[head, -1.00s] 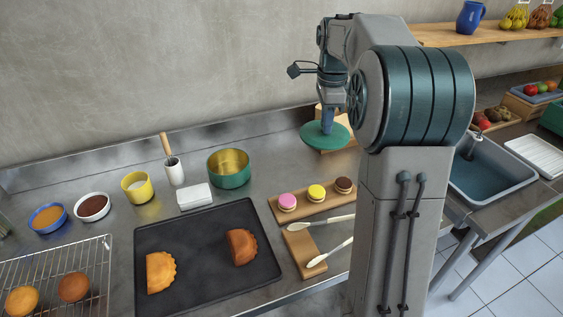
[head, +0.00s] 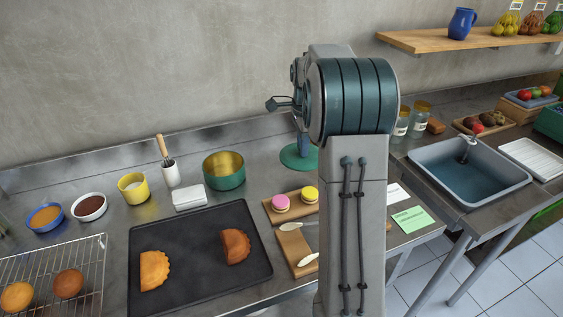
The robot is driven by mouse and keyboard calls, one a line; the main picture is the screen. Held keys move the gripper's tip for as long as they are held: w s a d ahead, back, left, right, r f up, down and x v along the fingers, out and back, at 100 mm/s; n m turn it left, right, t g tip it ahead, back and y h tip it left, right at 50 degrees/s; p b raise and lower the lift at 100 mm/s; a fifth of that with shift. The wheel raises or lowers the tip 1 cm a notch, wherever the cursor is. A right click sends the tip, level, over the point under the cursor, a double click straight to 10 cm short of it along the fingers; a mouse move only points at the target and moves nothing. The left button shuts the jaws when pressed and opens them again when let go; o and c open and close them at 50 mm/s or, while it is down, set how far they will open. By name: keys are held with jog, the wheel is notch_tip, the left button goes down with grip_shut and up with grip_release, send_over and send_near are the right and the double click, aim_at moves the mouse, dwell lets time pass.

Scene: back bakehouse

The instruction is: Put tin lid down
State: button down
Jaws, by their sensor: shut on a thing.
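The tin lid (head: 292,160) is a flat green disc, level, just right of the open green tin (head: 224,179) with its gold inside. My gripper (head: 303,146) points down over the lid and is shut on it from above. My arm hides most of the gripper and the lid's right part. The lid is low over the back of the steel counter (head: 262,160); I cannot tell whether it touches the counter.
In front of the lid, a wooden board (head: 284,217) carries a pink and a yellow confection. Jars (head: 418,120) stand at the right by the sink (head: 468,170).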

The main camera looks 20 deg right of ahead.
aim_at(282, 151)
jog(key=w+a+f, duration=0.4)
jog(key=shift+w+a+p, duration=0.2)
jog(key=shift+w+p, duration=0.2)
jog(key=shift+f, duration=1.9)
jog(key=shift+f, duration=0.15)
jog(key=c, duration=1.3)
grip_release()
